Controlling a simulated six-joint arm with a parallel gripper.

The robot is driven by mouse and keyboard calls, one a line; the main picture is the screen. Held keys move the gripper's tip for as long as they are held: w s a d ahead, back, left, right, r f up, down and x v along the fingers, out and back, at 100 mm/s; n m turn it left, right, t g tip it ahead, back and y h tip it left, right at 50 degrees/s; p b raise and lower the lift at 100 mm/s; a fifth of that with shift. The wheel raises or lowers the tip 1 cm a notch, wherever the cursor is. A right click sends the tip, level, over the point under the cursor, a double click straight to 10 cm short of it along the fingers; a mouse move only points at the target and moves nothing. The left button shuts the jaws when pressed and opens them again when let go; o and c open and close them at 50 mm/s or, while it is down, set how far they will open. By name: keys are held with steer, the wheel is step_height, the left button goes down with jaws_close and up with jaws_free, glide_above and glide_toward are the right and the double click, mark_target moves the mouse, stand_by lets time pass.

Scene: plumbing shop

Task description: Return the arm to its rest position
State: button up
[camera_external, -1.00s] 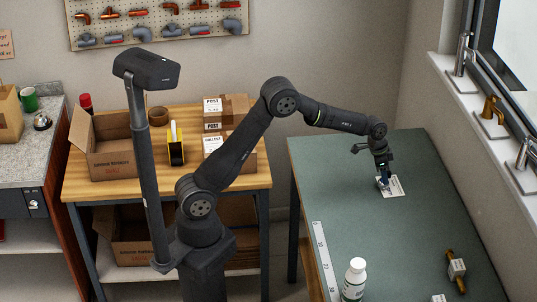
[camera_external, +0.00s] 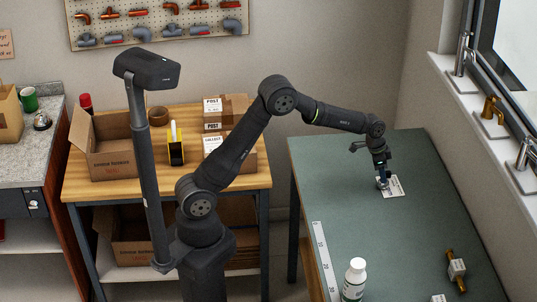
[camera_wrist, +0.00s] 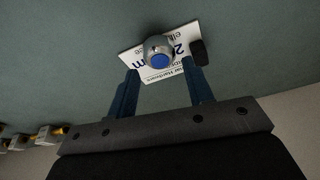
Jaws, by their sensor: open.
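My gripper (camera_external: 383,182) is over the far part of the green bench, pointing down at a white printed card (camera_external: 394,187). In the wrist view its two blue fingers (camera_wrist: 161,72) are apart. A small round metallic part with a blue centre (camera_wrist: 160,60) sits on the card, which also shows in the wrist view (camera_wrist: 178,72). The part lies in line with the gap between the fingertips, and the fingers do not appear to grip it. Whether either finger touches it is not clear. My arm is stretched out to the right from its base.
On the green bench (camera_external: 350,215) are a white bottle (camera_external: 354,280), a brass fitting with a tag (camera_external: 456,270) and a ruler strip (camera_external: 325,258). Taps stand on the windowsill at right. A wooden table (camera_external: 185,190) with boxes stands behind my arm. The bench middle is clear.

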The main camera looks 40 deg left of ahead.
steer(key=v, duration=0.9)
steer(key=x, duration=1.1)
steer(key=shift+f, duration=0.3)
steer(key=shift+w+d+f, duration=0.1)
steer(key=shift+d, duration=0.05)
step_height(320, 180, up, 4)
steer(key=shift+f, duration=0.1)
steer(key=s+d+r, duration=0.5)
steer(key=s+r, duration=0.2)
steer(key=s, duration=0.3)
steer(key=d+f+m, duration=0.1)
steer(key=d+m, duration=0.2)
steer(key=d, duration=1.5)
steer(key=shift+g, duration=0.4)
steer(key=w+f, duration=0.1)
steer(key=w, duration=0.1)
steer(key=w+a+f, duration=0.1)
steer(key=w+f, duration=0.1)
steer(key=w, duration=0.1)
steer(key=w+a+f, duration=0.1)
steer(key=w+f, duration=0.1)
steer(key=w, duration=0.1)
steer(key=shift+w+f, duration=0.15)
steer(key=shift+w, duration=0.1)
